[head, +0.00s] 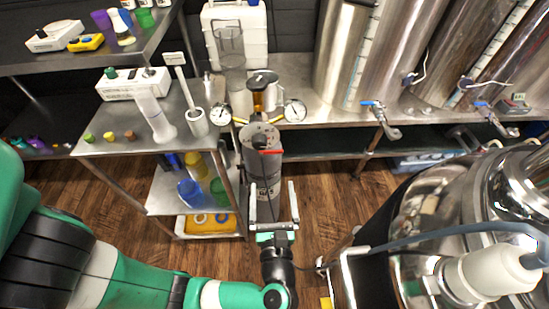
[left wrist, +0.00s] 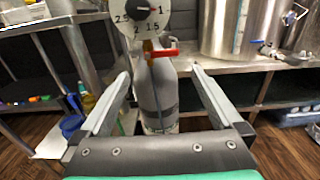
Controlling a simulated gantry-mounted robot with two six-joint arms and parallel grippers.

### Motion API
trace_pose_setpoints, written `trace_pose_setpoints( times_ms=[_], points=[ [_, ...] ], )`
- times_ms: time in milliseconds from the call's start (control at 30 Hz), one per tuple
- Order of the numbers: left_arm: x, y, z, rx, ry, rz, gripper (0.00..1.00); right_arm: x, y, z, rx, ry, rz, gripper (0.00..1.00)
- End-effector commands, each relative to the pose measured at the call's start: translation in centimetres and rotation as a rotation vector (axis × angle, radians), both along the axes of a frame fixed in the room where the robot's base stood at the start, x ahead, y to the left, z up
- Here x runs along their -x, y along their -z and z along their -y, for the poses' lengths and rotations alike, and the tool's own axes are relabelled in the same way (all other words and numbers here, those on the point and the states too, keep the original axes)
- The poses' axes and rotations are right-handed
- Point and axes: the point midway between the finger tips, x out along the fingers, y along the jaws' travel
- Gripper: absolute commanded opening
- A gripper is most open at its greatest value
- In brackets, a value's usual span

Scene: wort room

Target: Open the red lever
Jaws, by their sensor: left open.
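The red lever (head: 270,152) is on the valve at the top of a grey gas cylinder (head: 264,180), sticking out to the right. In the left wrist view the red lever (left wrist: 165,52) points right from a brass fitting, just below a round dial gauge (left wrist: 143,18). My left gripper (head: 272,190) is open and empty, in front of the cylinder. In the left wrist view its two fingers (left wrist: 160,75) frame the cylinder, with the lever between and beyond the fingertips, not touched. My right gripper is not in view.
A steel shelf unit (head: 147,138) with lab items stands left of the cylinder. A steel bench (head: 340,108) with large tanks runs behind it. A shiny round vessel (head: 420,215) fills the lower right. Wooden floor is bare around the cylinder's front.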

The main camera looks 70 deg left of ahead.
Motion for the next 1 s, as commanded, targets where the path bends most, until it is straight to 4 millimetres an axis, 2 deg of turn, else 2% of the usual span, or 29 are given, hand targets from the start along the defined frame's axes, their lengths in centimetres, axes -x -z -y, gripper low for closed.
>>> trace_pose_setpoints(
  times_ms=[167,400,600,733,967,1000],
  points=[
    [-0.5,0.0,-1.7,0.001,-0.007,0.004,1.00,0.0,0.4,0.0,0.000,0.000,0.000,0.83],
    [-2.2,0.1,-6.8,0.001,-0.010,0.006,1.00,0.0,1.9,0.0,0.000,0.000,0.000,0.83],
    [-3.4,-0.1,-10.0,0.001,-0.006,0.005,1.00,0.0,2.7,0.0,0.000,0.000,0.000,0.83],
    [-3.8,-0.2,-10.9,0.000,-0.003,0.004,1.00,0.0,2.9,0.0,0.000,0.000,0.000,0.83],
    [-3.9,-0.3,-11.0,-0.001,-0.002,0.004,1.00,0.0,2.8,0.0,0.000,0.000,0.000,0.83],
    [-3.8,-0.3,-11.0,-0.001,-0.002,0.004,0.96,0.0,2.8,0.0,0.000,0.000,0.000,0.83]
  ],
)
